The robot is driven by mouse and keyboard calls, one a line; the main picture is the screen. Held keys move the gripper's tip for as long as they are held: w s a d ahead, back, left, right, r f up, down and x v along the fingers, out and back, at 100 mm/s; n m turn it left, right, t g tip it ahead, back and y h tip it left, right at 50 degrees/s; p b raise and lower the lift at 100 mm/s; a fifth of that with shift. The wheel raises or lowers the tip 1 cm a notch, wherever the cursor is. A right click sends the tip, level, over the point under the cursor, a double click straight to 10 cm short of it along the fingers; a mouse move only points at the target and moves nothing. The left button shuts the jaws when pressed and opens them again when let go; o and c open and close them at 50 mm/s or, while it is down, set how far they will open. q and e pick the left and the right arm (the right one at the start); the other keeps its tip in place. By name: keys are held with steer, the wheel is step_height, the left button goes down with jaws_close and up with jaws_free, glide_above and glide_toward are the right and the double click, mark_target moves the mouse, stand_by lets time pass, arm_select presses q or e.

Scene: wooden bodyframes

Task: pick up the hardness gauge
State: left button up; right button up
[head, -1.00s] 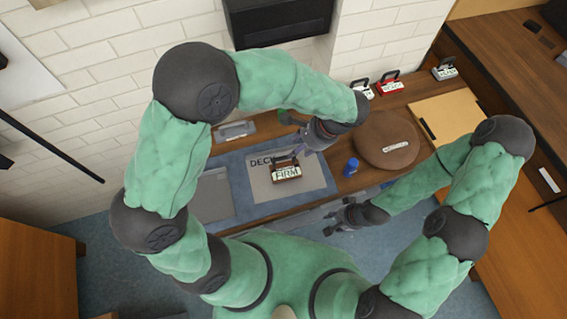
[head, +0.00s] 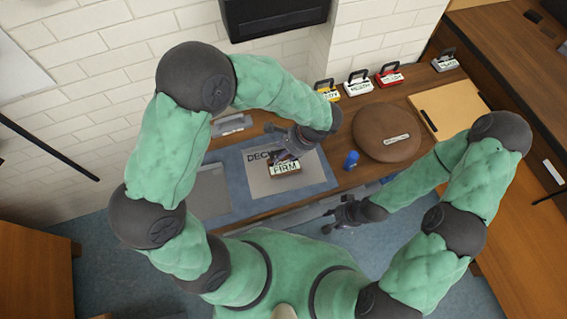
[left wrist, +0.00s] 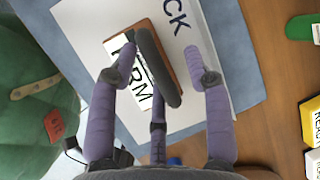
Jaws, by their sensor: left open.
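The hardness gauge (head: 285,169) appears to be the brown block with a white FIRM label and a dark handle. My left gripper (head: 287,152) is open above the gauge. In the left wrist view the fingertips of this gripper (left wrist: 162,63) lie to either side of the handle, with no clear grip on it. My right gripper (head: 340,214) looks open and empty in front of the bench edge.
A blue mat (head: 232,165) lies under the sheet. To the right are a small blue cylinder (head: 351,160) and a round brown cushion (head: 386,132). Yellow (head: 327,92), white (head: 358,86) and red (head: 389,77) handled blocks stand along the back. A grey handled piece (head: 230,124) lies behind the mat.

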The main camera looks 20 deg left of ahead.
arm_select(q)
jaws_close()
steer(key=shift+r, duration=0.1)
